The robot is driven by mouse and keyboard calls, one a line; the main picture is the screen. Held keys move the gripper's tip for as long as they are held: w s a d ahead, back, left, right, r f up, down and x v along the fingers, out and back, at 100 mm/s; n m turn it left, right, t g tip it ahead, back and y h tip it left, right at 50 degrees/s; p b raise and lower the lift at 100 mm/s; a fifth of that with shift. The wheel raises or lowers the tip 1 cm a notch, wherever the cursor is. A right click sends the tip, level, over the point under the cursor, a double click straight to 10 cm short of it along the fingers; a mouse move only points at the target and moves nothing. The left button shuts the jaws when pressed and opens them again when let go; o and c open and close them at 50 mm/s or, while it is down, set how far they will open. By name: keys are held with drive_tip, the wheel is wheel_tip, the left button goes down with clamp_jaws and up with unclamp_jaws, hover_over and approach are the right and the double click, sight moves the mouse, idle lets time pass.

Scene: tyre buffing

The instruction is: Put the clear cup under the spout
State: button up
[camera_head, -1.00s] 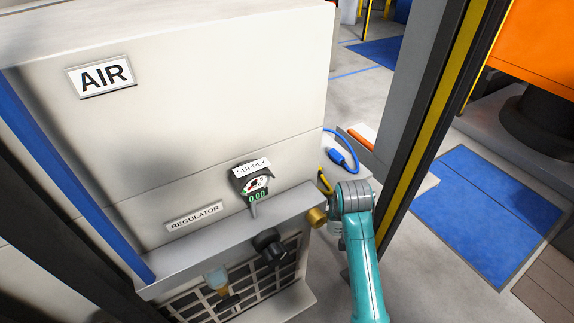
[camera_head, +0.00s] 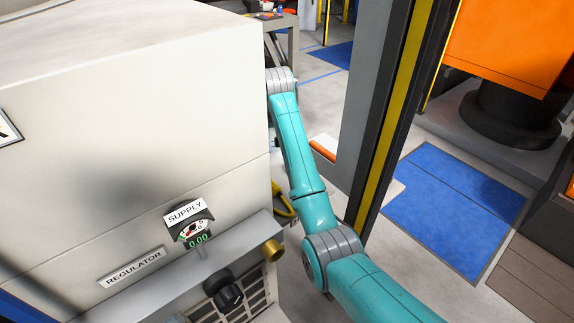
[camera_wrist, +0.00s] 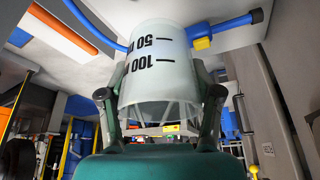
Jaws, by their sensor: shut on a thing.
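The clear cup (camera_wrist: 160,75) is a translucent beaker with black 50 and 100 marks that appear upside down in the wrist view. My gripper (camera_wrist: 160,105) is shut on it, one dark finger on each side. In the head view my arm reaches up along the cabinet's right side, and the gripper and cup are hidden there. No spout can be made out for certain. A brass fitting (camera_head: 272,250) sticks out at the right end of the regulator shelf, and a black knob (camera_head: 224,290) is below the shelf.
The cream cabinet (camera_head: 130,130) fills the left, with a SUPPLY gauge (camera_head: 195,232) reading 0.00. A black and yellow post (camera_head: 393,130) stands right of my arm. Blue mats (camera_head: 460,210) cover open floor.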

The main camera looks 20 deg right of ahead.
sight(279, 174)
drive_tip(key=shift+w+a+r, duration=0.15)
drive_tip(key=shift+w+r, duration=0.15)
drive_tip(key=shift+w, duration=0.2)
drive_tip(key=shift+w+a+r, duration=0.15)
drive_tip(key=shift+w+r, duration=0.1)
drive_tip(key=shift+w, duration=0.2)
wheel_tip(279, 174, down, 4)
drive_tip(key=shift+w+d+f, duration=0.1)
drive_tip(key=shift+d+f, duration=0.05)
drive_tip(key=shift+f, duration=2.75)
drive_tip(key=shift+f, duration=0.1)
drive_tip(key=o, duration=1.1)
drive_tip(key=shift+o, duration=0.2)
